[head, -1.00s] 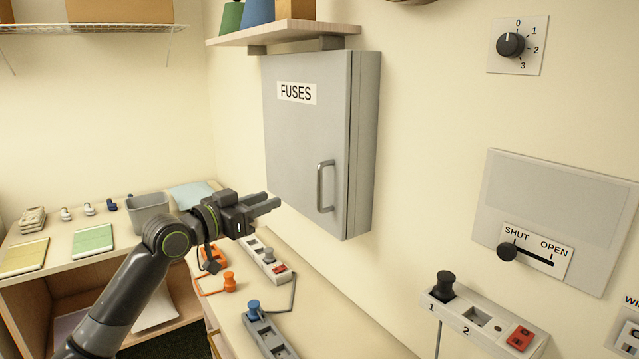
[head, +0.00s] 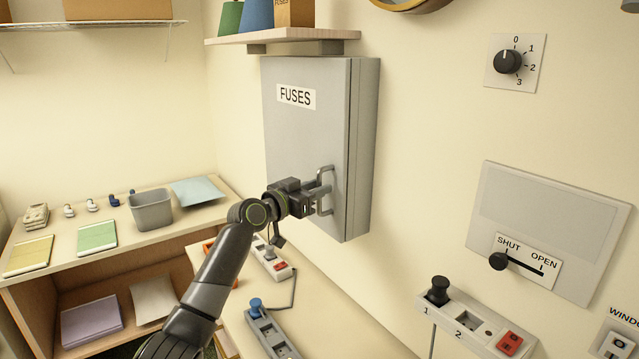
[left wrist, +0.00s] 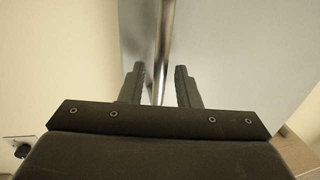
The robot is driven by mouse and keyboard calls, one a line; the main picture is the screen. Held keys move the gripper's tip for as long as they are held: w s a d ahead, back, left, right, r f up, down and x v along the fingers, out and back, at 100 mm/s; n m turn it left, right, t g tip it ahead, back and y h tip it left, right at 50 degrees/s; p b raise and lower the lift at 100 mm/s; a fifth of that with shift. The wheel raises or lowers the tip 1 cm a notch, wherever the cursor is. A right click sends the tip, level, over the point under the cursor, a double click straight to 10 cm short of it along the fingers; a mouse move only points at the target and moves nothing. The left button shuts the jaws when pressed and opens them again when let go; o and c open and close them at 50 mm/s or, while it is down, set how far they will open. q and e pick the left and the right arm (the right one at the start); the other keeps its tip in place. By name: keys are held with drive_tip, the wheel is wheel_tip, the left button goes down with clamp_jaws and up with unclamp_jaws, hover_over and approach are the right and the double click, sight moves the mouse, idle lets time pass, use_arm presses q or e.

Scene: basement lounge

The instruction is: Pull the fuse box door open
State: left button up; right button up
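The grey fuse box door (head: 297,135) carries a FUSES label and looks shut against its box (head: 364,150) on the wall. Its metal bar handle (head: 327,174) is on the door's lower right. My left gripper (head: 322,192) is at the handle. In the left wrist view, the two fingers (left wrist: 160,88) are apart, with the handle bar (left wrist: 163,45) running between them and a gap visible on both sides. The door also fills the middle of that view (left wrist: 225,45). My right gripper is not in view.
A wooden shelf (head: 285,40) with boxes is just above the fuse box. A bench below holds socket strips (head: 270,335), and a side table holds a grey bin (head: 151,209). A switch panel (head: 545,225) is on the wall at right.

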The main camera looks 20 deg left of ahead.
use_arm(q)
drive_tip(key=shift+w+d, duration=0.3)
drive_tip(key=shift+w, duration=0.3)
clamp_jaws()
